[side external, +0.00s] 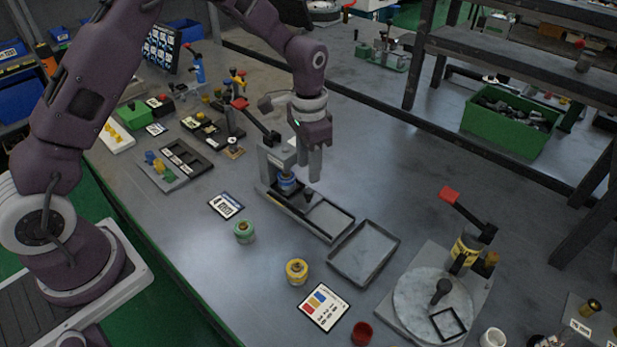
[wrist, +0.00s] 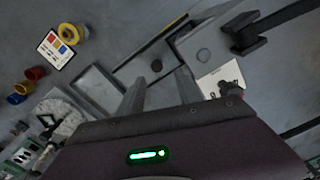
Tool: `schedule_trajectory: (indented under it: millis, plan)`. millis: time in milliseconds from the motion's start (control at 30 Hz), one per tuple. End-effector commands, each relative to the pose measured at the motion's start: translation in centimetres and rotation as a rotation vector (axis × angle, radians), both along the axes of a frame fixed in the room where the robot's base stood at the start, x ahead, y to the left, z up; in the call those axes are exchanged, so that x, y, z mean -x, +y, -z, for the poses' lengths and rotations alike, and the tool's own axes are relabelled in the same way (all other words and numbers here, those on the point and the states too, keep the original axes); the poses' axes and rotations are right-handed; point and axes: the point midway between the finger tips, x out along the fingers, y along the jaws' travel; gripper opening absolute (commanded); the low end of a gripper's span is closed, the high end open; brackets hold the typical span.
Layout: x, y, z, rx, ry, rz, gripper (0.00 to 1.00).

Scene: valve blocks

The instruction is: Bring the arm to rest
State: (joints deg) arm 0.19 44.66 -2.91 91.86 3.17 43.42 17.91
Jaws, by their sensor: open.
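My gripper (side external: 311,172) hangs fingers down beside the grey lever fixture (side external: 325,216) in the middle of the bench. In the wrist view the two grey fingers of my gripper (wrist: 160,92) stand apart with nothing held between them. A blue ringed part (side external: 287,181) sits in the fixture, to the left of my fingers. A black knob (side external: 309,194) on the fixture is just below the fingertips in the side view. The exact gap between fingertips and fixture cannot be told.
The fixture's red-tipped lever (side external: 262,124) rises close to my wrist. An empty grey tray (side external: 363,252), a green part (side external: 244,232), a yellow part (side external: 296,270) and a label card (side external: 324,307) lie in front. A second red-tipped lever (side external: 464,210) stands over a round plate (side external: 415,295) at right.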

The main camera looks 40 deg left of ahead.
Motion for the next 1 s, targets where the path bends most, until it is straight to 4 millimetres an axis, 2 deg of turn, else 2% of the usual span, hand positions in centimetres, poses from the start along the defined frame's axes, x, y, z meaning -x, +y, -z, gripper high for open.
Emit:
schedule_trajectory:
  millis: [100, 400, 467, 567, 600, 667, 700, 767, 800, 900, 1000]
  plan:
    - [0.0, 0.0, -0.9, 0.000, 0.000, 0.000, 0.41]
    - [0.2, 0.0, -1.5, 0.000, -0.004, -0.004, 0.41]
    - [0.6, 0.1, -3.0, -0.001, -0.021, -0.014, 0.41]
    - [2.5, 0.4, -8.1, -0.003, -0.079, -0.052, 0.41]
    - [4.0, 0.5, -10.7, -0.002, -0.113, -0.076, 0.41]
    - [6.8, 0.7, -14.2, 0.000, -0.159, -0.115, 0.41]
    - [8.8, 0.9, -16.3, 0.004, -0.192, -0.142, 0.41]
    - [12.3, 1.1, -19.0, 0.013, -0.244, -0.183, 0.41]
    - [14.7, 1.2, -20.4, 0.020, -0.280, -0.212, 0.41]
    - [20.8, 1.4, -22.3, 0.044, -0.364, -0.280, 0.41]
    - [25.4, 1.5, -22.3, 0.070, -0.428, -0.336, 0.41]
